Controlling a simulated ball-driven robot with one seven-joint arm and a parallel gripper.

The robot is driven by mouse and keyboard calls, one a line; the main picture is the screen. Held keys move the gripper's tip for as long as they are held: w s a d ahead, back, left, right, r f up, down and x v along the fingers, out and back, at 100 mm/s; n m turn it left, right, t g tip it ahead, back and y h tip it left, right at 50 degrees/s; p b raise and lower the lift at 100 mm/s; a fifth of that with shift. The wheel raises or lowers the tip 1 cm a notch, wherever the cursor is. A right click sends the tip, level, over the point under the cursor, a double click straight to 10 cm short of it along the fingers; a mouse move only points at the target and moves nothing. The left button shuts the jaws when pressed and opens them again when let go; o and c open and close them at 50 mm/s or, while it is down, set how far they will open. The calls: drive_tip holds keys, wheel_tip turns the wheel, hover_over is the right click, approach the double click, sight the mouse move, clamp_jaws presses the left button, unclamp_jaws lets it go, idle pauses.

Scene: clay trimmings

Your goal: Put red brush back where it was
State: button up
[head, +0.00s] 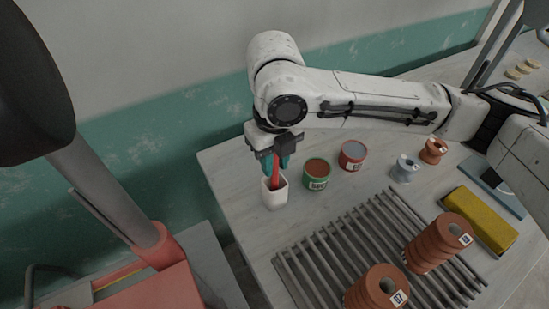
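The red brush (276,173) stands nearly upright with its lower end inside a small white cup (274,198) near the table's left edge. My gripper (276,165) points down just above the cup, its teal fingers on either side of the brush's upper part. The view is too small to tell whether the fingers touch the brush or stand apart from it. The brush's top is hidden by the gripper, and its lower end by the cup wall.
A green can (317,182) and a red can (353,156) stand right of the cup. A slatted rack (345,240) holds ribbed brown pieces (438,243) in front. A grey spool (405,170), an orange spool (433,151) and a yellow block (480,221) are farther right.

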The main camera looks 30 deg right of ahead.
drive_tip(key=shift+o, duration=1.3)
drive_tip(key=shift+r, duration=0.15)
wheel_tip(320, 180, up, 12)
drive_tip(key=shift+r, duration=0.1)
